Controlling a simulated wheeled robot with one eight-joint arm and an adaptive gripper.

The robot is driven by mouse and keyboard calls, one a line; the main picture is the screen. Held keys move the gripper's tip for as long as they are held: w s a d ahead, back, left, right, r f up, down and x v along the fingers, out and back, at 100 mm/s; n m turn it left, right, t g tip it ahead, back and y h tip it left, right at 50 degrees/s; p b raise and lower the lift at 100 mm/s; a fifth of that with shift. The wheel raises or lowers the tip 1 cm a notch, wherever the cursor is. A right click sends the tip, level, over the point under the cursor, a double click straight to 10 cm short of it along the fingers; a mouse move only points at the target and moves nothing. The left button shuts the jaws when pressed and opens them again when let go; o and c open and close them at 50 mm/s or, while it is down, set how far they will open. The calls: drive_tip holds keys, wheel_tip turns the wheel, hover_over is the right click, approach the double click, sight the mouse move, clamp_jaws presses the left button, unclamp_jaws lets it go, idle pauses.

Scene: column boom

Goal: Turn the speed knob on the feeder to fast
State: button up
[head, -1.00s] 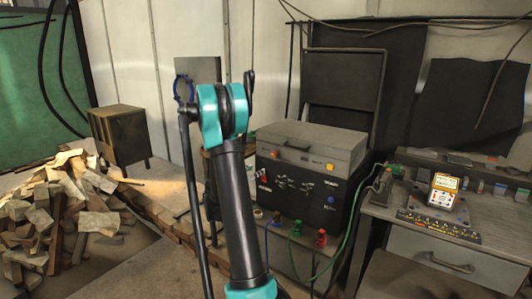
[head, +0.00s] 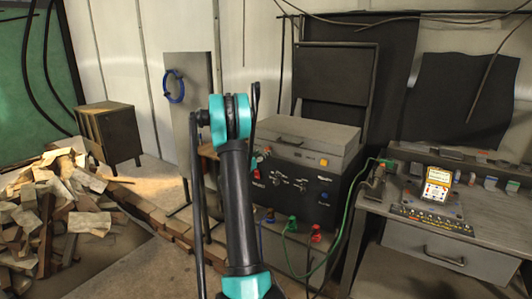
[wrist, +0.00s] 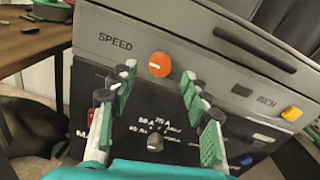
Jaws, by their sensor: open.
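The feeder (head: 300,185) is a dark box with a grey upper section, standing behind my arm in the head view. In the wrist view, its grey panel (wrist: 118,22) carries the word SPEED. The round orange speed knob (wrist: 160,64) is to the right of that word. I cannot make out a pointer or which setting it is at. My gripper (wrist: 158,76) is open, with its green-padded fingers apart. The knob appears between the fingertips in the picture; the remaining depth gap is unclear, and nothing is gripped. The head view does not show my fingers clearly.
A black knob (wrist: 155,142) sits on the dark panel below, and a yellow button (wrist: 291,113) is by the word INCH. A workbench (head: 425,248) with a yellow-framed meter (head: 438,186) stands at right. A green cable (head: 342,228) hangs between. A wood pile (head: 60,205) lies left.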

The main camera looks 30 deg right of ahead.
sight(266, 151)
drive_tip(key=shift+x, duration=2.15)
clamp_jaws()
